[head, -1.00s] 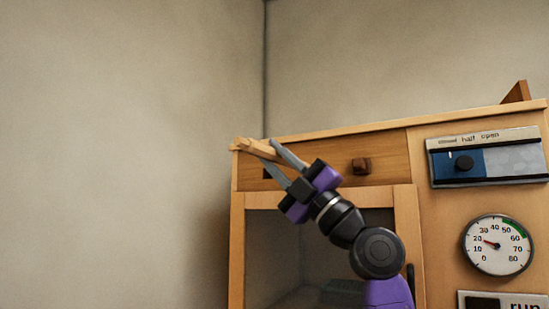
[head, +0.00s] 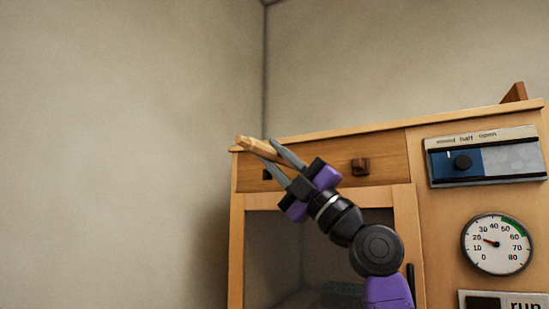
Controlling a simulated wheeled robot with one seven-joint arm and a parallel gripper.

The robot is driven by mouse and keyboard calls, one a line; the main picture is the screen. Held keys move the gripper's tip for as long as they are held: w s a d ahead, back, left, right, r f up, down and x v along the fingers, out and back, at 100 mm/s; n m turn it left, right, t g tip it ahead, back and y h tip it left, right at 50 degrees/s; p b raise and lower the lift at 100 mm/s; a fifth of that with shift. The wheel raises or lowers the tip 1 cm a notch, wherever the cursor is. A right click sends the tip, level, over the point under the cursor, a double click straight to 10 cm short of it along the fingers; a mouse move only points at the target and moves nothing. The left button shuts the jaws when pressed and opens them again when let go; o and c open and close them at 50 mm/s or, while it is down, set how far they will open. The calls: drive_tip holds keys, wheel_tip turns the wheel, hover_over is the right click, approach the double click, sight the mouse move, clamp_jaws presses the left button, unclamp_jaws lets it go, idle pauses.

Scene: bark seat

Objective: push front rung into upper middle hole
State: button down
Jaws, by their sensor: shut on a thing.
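My gripper (head: 273,151) is shut on a light wooden rung (head: 254,146), in front of the upper left of the wooden cabinet. The rung sticks out past the fingertips to the upper left, and its end is near the cabinet's top left corner. The fingers hide part of the rung. I cannot tell whether the rung touches the cabinet. No seat and no upper middle hole can be made out in the head view.
The wooden cabinet (head: 432,204) has a drawer with a dark knob (head: 361,167) and a glazed door below. A slider panel (head: 485,157) and a round dial (head: 497,244) are at right. A wooden wedge (head: 514,93) stands on top. Bare wall fills the left.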

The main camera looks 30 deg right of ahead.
sight(286, 165)
drive_tip(key=shift+w+d+b, duration=0.75)
drive_tip(key=shift+d+b, duration=0.3)
drive_tip(key=shift+w+d+b, duration=0.75)
drive_tip(key=shift+d+b, duration=0.25)
drive_tip(key=shift+d, duration=0.05)
idle(0.9)
drive_tip(key=c, duration=1.2)
unclamp_jaws()
drive_tip(key=shift+o, duration=0.2)
drive_tip(key=b+v, duration=0.2)
drive_tip(key=v, duration=0.5)
drive_tip(key=shift+s+d+f, duration=0.2)
